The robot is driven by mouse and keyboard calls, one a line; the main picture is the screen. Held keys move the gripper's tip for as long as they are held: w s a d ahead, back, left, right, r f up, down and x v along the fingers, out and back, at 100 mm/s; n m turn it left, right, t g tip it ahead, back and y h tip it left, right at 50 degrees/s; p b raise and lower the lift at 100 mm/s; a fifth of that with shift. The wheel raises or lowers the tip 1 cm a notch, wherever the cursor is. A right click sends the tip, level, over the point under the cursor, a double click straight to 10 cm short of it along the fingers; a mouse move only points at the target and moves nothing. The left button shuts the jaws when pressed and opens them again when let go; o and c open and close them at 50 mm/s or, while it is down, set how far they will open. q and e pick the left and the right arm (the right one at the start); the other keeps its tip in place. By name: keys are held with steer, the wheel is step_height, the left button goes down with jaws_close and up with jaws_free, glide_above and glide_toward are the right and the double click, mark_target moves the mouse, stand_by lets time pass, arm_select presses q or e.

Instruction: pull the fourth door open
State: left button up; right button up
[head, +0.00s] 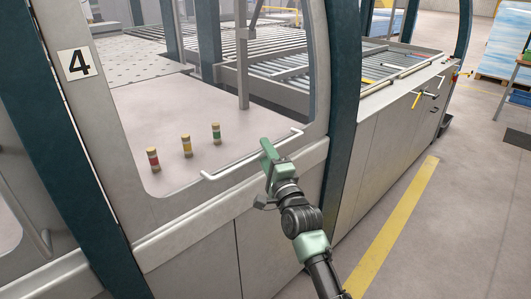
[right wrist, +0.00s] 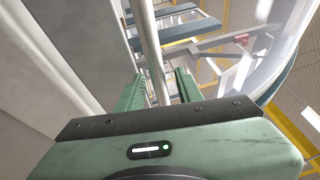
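The fourth door (head: 178,232) has a large window, a pale frame and a "4" label (head: 77,64) at its upper left. It looks closed. Its long pale bar handle (head: 232,170) runs across the lower part of the window. My right gripper (head: 268,150) is at the right half of this handle. In the right wrist view the handle bar (right wrist: 148,40) passes between the two green fingers of my right gripper (right wrist: 160,88). The fingers stand apart, with a small gap seen beside the bar. My left gripper is not in view.
Dark blue posts (head: 345,110) flank the door. Behind the window stand red, yellow (head: 187,146) and green cylinders on a pale surface. A roller conveyor (head: 285,68) lies further back. The floor (head: 455,220) to the right, with a yellow line (head: 395,225), is clear.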

jaws_close()
stand_by(1.4)
